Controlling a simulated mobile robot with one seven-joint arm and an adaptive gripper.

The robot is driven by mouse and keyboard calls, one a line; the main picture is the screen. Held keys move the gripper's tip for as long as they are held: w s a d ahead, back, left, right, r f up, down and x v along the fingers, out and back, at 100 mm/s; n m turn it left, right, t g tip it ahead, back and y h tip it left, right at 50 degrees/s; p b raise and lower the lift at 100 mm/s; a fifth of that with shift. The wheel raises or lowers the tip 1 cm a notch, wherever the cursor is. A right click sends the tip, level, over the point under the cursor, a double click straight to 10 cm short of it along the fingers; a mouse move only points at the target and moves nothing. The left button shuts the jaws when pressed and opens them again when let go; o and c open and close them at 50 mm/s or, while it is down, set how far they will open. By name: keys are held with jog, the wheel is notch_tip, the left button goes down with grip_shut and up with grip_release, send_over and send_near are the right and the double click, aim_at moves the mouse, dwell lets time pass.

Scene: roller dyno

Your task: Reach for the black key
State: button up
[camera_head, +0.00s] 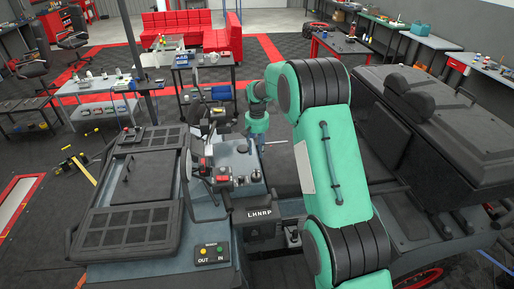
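My teal arm comes in from the lower right, and its wrist hangs just behind the control panel (230,165) of the dark machine. My gripper (261,148) is small and dark below the wrist, close to the panel's right rear edge. Its fingers are too small to tell open from shut, and I see nothing held in it. The panel carries red switches and several small black controls, one a black knob (255,175) at its right. I cannot tell for sure which small black piece is the black key.
A black gear block marked LHNRP (262,214) sits below the panel. A black seat (410,95) is at the right. Work tables and a red sofa (185,28) stand behind.

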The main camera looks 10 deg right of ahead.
jog(key=shift+f, duration=0.15)
jog(key=shift+f+p, duration=0.95)
jog(key=shift+f, duration=5.8)
grip_shut()
jog(key=shift+m, duration=0.3)
